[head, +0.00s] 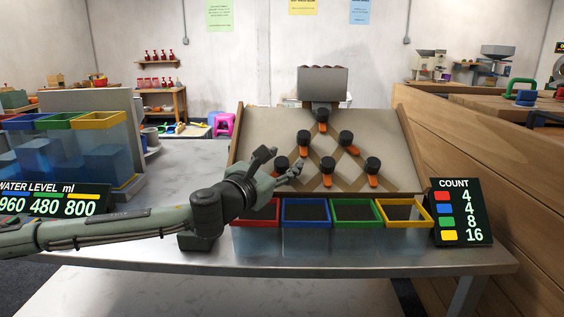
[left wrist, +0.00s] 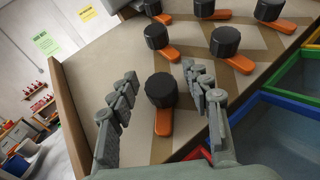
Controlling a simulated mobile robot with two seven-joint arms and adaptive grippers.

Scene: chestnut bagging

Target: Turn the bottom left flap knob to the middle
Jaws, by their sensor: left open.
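The bottom left flap knob (head: 281,163) is a black round knob low on the left of the sloped grey board (head: 265,125). In the left wrist view the same knob (left wrist: 160,90) has an orange flap (left wrist: 164,122) pointing down the picture. My left gripper (head: 284,160) is open at the knob and partly hides its flap in the head view. In the left wrist view its two fingers lie either side of the knob, with visible gaps. I cannot tell how deep the knob sits between them. My right gripper is out of view.
Several other black knobs with orange flaps sit close by, one (head: 327,165) just right of my gripper. Red, blue (head: 305,223), green and yellow-rimmed bins stand below the board. A count sign (head: 460,211) stands right; water tanks (head: 95,150) stand left.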

